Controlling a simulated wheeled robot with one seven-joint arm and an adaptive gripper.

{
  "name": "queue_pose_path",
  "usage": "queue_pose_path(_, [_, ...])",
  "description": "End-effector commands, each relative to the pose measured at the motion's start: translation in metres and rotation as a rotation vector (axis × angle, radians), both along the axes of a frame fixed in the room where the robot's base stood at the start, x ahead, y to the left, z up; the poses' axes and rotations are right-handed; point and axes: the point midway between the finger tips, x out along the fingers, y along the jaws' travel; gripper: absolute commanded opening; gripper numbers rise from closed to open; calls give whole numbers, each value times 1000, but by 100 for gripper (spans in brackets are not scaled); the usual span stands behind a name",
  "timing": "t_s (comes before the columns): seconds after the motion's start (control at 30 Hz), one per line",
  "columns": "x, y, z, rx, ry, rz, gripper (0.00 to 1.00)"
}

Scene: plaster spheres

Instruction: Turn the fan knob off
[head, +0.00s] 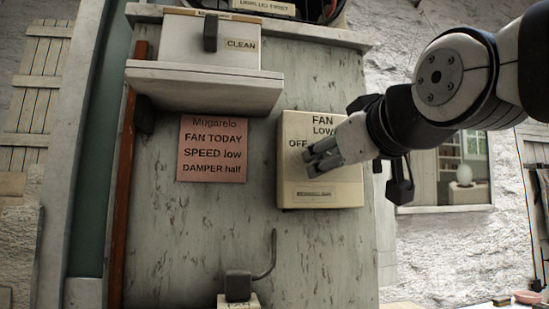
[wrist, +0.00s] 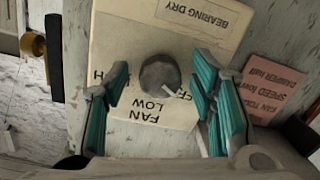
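The fan box (head: 295,185) is a cream panel on the grey wall, marked FAN, LOW and OFF in the head view. My gripper (head: 312,158) is in front of its face and hides the knob there. In the wrist view, which is upside down, the round grey knob (wrist: 160,73) sits between my open teal-padded fingers (wrist: 160,68). Gaps show on both sides, so neither finger appears to touch it. A pale mark at the knob's edge points down and right, toward the partly hidden OFF lettering. LOW is below the knob, and HIGH is mostly hidden at left.
A pink note (head: 212,150) reads FAN TODAY, SPEED low, DAMPER half. Left of the fan box, a ledge (head: 205,88) juts out below a CLEAN hatch (head: 215,40). A bent lever (head: 266,262) on a dark block stands below. A window (head: 450,180) is at right.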

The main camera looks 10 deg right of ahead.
Motion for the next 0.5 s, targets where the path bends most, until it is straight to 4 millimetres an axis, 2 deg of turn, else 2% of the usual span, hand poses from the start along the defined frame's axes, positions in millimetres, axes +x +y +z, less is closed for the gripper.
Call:
queue_pose_path(0.17, [-4, 0, 1, 1, -3, 0, 51])
queue_pose_path(0.27, [-14, 0, 3, 1, -5, 0, 51])
queue_pose_path(0.5, [-60, -1, 5, 0, -6, 1, 51])
